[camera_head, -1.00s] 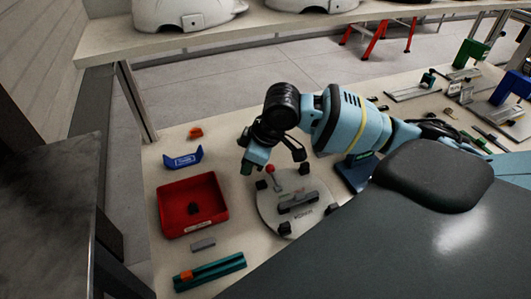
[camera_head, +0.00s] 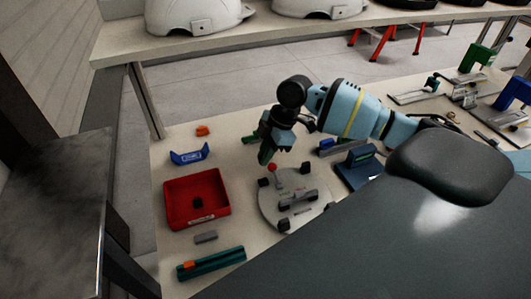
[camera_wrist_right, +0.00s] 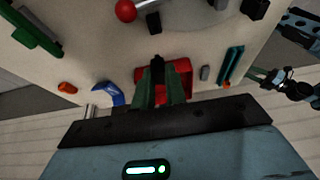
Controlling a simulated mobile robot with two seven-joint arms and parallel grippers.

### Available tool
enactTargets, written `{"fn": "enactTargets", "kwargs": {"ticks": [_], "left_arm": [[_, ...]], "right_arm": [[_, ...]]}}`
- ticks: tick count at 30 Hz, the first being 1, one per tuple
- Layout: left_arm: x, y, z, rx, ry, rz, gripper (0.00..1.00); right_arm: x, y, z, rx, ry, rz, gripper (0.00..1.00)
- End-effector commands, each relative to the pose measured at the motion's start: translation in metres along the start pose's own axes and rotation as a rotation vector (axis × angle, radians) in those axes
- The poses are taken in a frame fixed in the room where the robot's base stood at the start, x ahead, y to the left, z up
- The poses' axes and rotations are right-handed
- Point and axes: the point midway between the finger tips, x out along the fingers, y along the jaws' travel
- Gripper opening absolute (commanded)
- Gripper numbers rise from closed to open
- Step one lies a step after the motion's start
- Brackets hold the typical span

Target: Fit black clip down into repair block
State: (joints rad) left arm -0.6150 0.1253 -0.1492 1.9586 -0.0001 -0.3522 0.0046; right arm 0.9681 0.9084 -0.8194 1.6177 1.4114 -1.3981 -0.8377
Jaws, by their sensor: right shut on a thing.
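My right gripper (camera_head: 265,156) is above the back of the round disc (camera_head: 268,203) in the head view. In the wrist view its green fingers (camera_wrist_right: 158,88) are shut on a small black clip (camera_wrist_right: 157,66), which shows at their tips. The clip is hard to make out in the head view. A grey block (camera_head: 298,199) with dark parts sits on the disc and looks like the repair block; the held clip is apart from it. A blue and black arm at the right edge of the wrist view seems to be my left one, its gripper (camera_wrist_right: 265,77) too small to read.
A red lever knob (camera_head: 272,167) stands up from the disc. A red tray (camera_head: 222,207) holds a small dark piece. A blue bracket (camera_head: 189,155), an orange piece (camera_head: 202,131), a grey bar (camera_head: 205,237) and a teal rail (camera_head: 211,264) lie around it.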

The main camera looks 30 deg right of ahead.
Motion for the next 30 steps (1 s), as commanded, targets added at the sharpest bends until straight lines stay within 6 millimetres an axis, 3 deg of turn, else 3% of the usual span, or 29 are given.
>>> {"fn": "enactTargets", "kwargs": {"ticks": [7, 30], "left_arm": [[0.0, 0.001, -0.005, -0.005, 0.011, -0.001, 0.46], [0.002, 0.007, 0.024, -0.019, -0.044, 0.009, 0.46]], "right_arm": [[0.0, 0.0, -0.001, 0.0, 0.008, 0.001, 0.0], [0.052, 0.0, 0.021, 0.002, 0.007, -0.001, 0.0]]}}
